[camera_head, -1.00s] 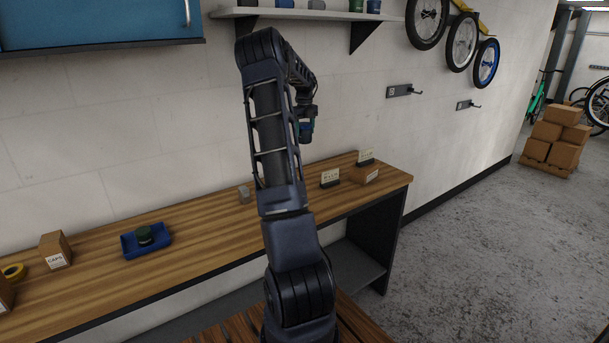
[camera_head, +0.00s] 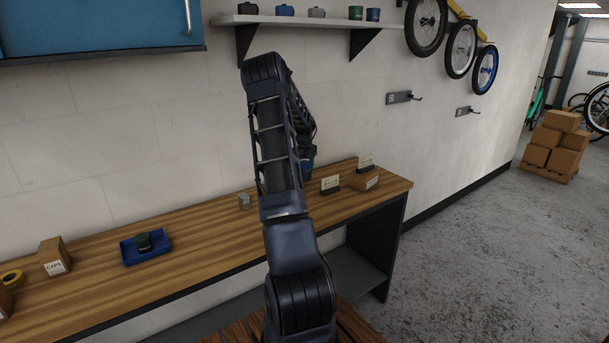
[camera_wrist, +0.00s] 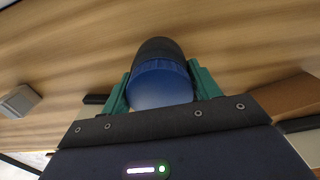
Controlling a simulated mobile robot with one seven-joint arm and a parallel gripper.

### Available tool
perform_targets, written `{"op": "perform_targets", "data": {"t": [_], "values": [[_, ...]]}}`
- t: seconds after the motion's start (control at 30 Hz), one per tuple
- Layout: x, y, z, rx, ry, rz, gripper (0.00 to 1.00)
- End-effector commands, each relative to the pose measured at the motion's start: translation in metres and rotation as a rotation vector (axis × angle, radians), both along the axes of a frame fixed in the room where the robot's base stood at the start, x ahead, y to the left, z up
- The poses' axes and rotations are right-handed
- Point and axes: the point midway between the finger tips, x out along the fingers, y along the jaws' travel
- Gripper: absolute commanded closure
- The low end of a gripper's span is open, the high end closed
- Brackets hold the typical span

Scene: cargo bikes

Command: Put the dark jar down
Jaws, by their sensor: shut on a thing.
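The dark jar (camera_wrist: 158,48) shows in the wrist view with a blue lid (camera_wrist: 160,85) turned toward the camera. My gripper (camera_wrist: 160,90) is shut on it, with one green finger on each side. The wooden workbench top (camera_wrist: 60,50) lies beyond the jar; I cannot tell whether the jar touches it. In the head view my arm hides the jar and most of the gripper, over the right part of the workbench (camera_head: 200,250).
A small grey block (camera_head: 244,201) stands left of my arm. Two small sign cards (camera_head: 330,184) and a cardboard box (camera_head: 366,179) stand to the right. Bare bench lies between tray and block.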

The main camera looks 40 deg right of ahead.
Motion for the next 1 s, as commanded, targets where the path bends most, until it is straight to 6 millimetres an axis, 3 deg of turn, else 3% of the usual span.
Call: {"op": "perform_targets", "data": {"t": [0.2,0.6,0.63,0.7,1.0], "values": [[-0.001,0.000,-0.029,0.002,0.001,0.000,0.65],[0.000,0.000,-0.033,0.001,0.000,0.000,0.65],[0.000,0.000,-0.033,0.001,0.000,0.000,0.33],[0.000,0.000,-0.033,0.001,0.000,0.000,0.19],[0.000,0.000,-0.032,0.001,0.000,0.000,0.17]]}}
